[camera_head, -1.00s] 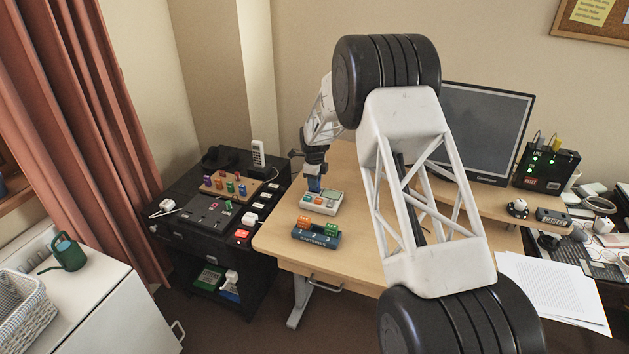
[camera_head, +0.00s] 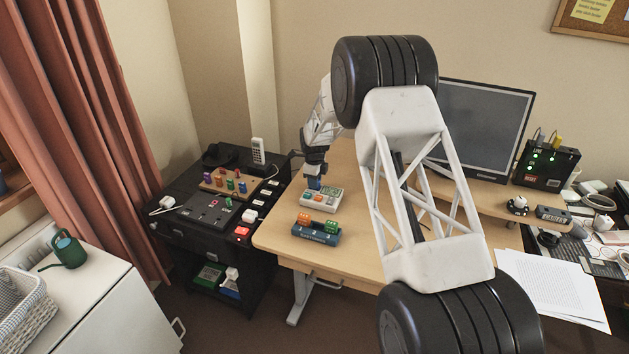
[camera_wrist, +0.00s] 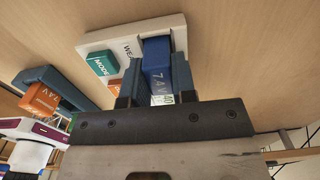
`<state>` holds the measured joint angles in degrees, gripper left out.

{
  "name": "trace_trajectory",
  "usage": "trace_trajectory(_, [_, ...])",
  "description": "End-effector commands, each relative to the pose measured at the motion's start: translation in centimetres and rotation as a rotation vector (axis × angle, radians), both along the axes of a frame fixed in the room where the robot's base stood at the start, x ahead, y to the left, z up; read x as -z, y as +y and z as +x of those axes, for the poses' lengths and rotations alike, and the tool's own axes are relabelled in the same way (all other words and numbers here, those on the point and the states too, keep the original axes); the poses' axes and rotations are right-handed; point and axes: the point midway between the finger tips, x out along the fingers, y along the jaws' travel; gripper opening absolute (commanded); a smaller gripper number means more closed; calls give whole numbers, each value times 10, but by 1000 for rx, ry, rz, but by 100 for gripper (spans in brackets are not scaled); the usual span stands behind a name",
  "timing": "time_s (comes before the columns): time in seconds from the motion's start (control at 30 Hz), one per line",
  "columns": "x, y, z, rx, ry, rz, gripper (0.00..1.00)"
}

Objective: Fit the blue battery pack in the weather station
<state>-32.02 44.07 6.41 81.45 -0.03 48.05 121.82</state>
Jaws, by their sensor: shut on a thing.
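The blue battery pack (camera_wrist: 158,62), marked "7.4V", is between my gripper's fingers in the wrist view. My gripper (camera_head: 314,185) is shut on it and points down at the weather station (camera_head: 316,208) on the desk. The station is a pale, flat box with coloured buttons; in the wrist view its body (camera_wrist: 110,36) carries a teal MODE button and an orange one. The pack's far end overlaps the station's face in the wrist view. Whether it sits in a bay or just above it is hidden by the fingers.
A blue-grey battery holder (camera_head: 316,236) with an orange pack (camera_head: 304,219) and a green pack (camera_head: 331,227) stands on the desk in front of the station. A black cabinet (camera_head: 200,215) with small coloured items is at the left. A monitor (camera_head: 485,125) stands at the back right.

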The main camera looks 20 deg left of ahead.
Motion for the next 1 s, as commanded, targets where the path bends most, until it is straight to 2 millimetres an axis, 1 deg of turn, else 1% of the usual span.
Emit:
trace_trajectory(0.1, [-1, 0, 0, 0, 0, 0, 6])
trace_trajectory(0.13, [-1, 0, 0, 0, 0, 0, 27])
trace_trajectory(0.3, [-1, 0, 0, 0, 0, 0, 53])
trace_trajectory(0.33, [-1, 0, 0, 0, 0, 0, 55])
trace_trajectory(0.5, [0, 0, 0, 0, 0, 0, 55])
trace_trajectory(0.53, [0, 0, 0, 0, 0, 0, 58])
trace_trajectory(0.6, [0, 0, 0, 0, 0, 0, 68])
trace_trajectory(1.0, [-3, 0, 0, 0, -1, 0, 68])
